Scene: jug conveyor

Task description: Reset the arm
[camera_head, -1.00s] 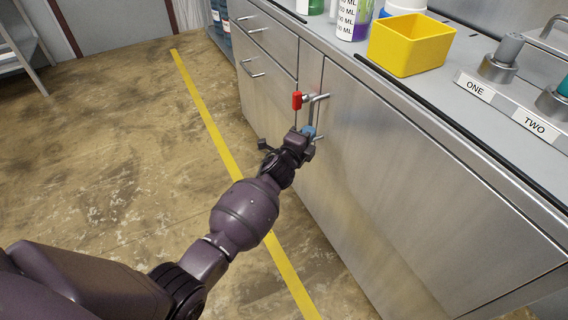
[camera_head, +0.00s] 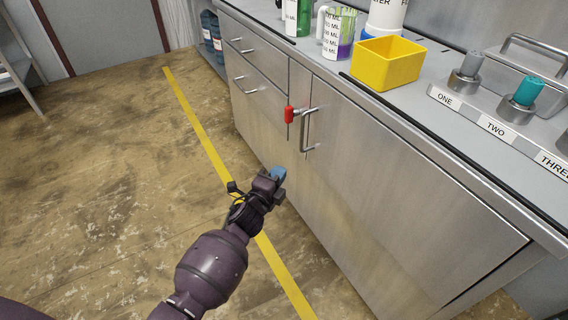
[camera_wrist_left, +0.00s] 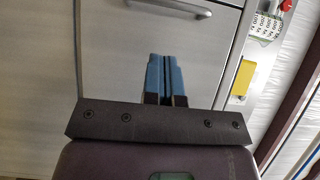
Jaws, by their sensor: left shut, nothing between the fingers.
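My left gripper (camera_head: 279,173) is in front of the steel cabinet (camera_head: 390,200), below and left of the door handle (camera_head: 305,135). Its blue fingertips are together and hold nothing; they also show closed in the left wrist view (camera_wrist_left: 165,75), against the cabinet front. The gripper appears apart from the handle. The right gripper is not in view.
The counter carries a yellow bin (camera_head: 388,65), a measuring jug (camera_head: 338,35) and labelled valves (camera_head: 522,98). Drawers (camera_head: 255,70) lie left of the door. The floor (camera_head: 100,180) left of the yellow line is clear.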

